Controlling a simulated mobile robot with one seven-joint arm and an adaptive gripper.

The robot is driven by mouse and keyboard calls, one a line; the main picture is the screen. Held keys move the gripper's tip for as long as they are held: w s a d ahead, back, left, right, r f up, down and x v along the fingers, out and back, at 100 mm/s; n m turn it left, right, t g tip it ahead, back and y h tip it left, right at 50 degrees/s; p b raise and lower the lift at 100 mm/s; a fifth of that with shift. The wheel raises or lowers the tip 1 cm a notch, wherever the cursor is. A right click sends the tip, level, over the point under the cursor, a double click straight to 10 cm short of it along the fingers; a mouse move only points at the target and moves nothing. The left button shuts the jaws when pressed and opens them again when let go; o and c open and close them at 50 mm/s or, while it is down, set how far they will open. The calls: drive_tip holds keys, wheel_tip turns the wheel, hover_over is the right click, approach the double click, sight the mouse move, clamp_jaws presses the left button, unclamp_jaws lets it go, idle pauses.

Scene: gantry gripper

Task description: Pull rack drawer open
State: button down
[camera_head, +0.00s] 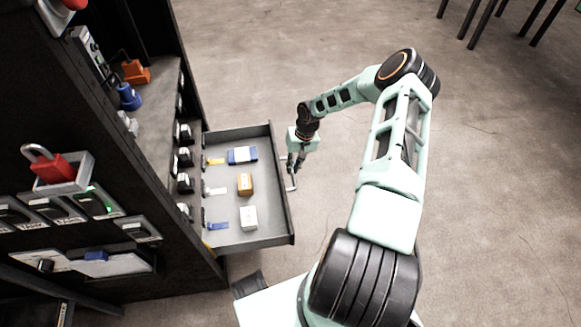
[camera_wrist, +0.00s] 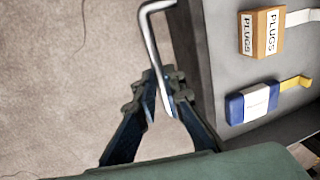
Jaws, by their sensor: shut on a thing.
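The rack drawer (camera_head: 262,233) is pulled out from the dark rack (camera_head: 203,262) and its inside shows from above. A metal bar handle (camera_wrist: 148,32) runs along the drawer's front face. My gripper (camera_wrist: 160,92) is shut on the handle near one end of the bar. In the head view my gripper (camera_head: 295,165) is at the drawer's outer front, beside the handle (camera_head: 292,182). The fingertips are small there and partly blend with the handle.
In the drawer lie a blue-and-white box (camera_head: 242,155), an orange plugs box (camera_head: 245,184) and a white box (camera_head: 248,218), with small coloured tabs beside them. A red padlock (camera_head: 52,168) hangs on the rack. The floor (camera_head: 330,215) in front of the drawer is clear.

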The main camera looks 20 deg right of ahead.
drive_tip(key=d, duration=0.3)
drive_tip(key=shift+s+d, duration=0.3)
drive_tip(key=shift+s, duration=0.05)
drive_tip(key=c, duration=2)
unclamp_jaws()
drive_tip(key=shift+r, duration=0.1)
drive_tip(key=r, duration=0.4)
drive_tip(key=d+r, duration=0.1)
drive_tip(key=r, duration=0.2)
drive_tip(key=d+r, duration=0.1)
drive_tip(key=r, duration=0.3)
drive_tip(key=shift+s+d+r, duration=0.15)
drive_tip(key=shift+s+r, duration=0.1)
drive_tip(key=shift+r, duration=0.1)
